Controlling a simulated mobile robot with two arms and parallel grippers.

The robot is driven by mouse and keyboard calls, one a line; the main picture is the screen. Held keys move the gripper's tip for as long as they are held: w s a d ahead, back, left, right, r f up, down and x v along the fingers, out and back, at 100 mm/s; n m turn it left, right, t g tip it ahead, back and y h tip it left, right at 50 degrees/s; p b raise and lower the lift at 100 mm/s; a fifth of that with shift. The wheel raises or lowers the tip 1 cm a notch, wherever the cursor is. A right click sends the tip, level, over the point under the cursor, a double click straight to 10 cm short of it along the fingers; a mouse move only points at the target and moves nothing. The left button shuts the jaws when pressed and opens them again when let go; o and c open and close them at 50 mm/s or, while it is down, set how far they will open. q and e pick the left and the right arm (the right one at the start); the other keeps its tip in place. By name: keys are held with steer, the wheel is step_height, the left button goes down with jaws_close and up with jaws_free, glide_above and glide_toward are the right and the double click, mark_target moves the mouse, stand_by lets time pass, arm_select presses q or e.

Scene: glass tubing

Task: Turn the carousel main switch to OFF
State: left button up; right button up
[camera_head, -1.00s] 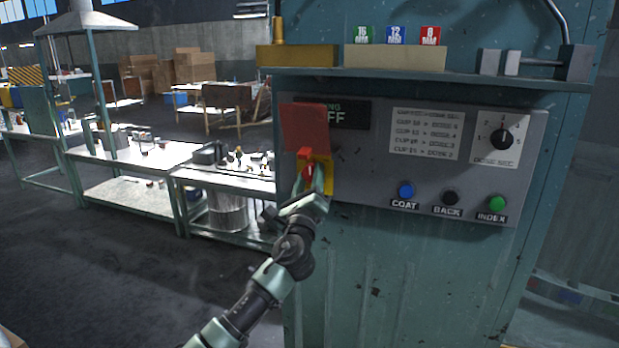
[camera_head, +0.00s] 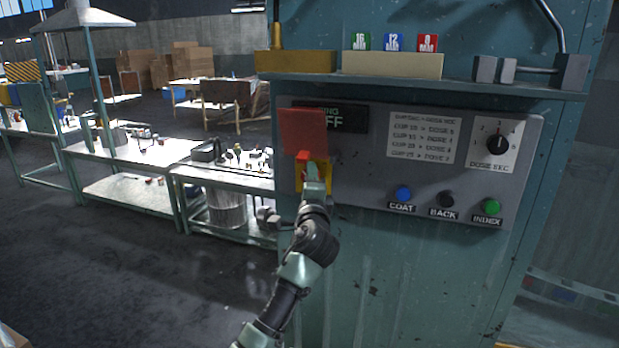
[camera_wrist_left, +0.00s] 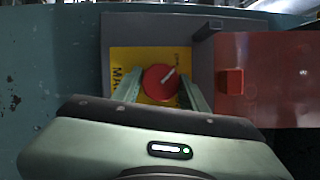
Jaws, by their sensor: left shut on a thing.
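The main switch is a red round knob (camera_wrist_left: 160,81) with a white pointer line. It sits on a yellow plate (camera_head: 325,172) with black lettering, which shows in the left wrist view (camera_wrist_left: 122,62). The pointer slants to the upper right in the wrist view. A red cover (camera_head: 303,132) stands open above the plate; it is at the right in the wrist view (camera_wrist_left: 275,80). My left gripper (camera_head: 313,172) is shut on the knob, one finger on each side in the wrist view (camera_wrist_left: 160,90). It hides the knob in the head view. My right gripper is out of view.
The panel also has a dark sign (camera_head: 350,117) ending in "FF", partly behind the cover, a dose dial (camera_head: 498,145), and blue (camera_head: 403,193), black (camera_head: 446,199) and green (camera_head: 490,207) buttons. A shelf (camera_head: 420,85) juts out above. Workbenches (camera_head: 130,150) stand left.

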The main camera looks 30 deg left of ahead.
arm_select(q)
steer(key=shift+n, duration=0.3)
steer(key=o, duration=1.4)
steer(key=shift+c, duration=0.2)
steer(key=r+b+v, duration=0.1)
steer(key=b+v, duration=0.1)
steer(key=v, duration=0.5)
steer(key=shift+s+d+f, duration=0.2)
steer(key=shift+s+f, duration=0.15)
steer(key=shift+f, duration=0.15)
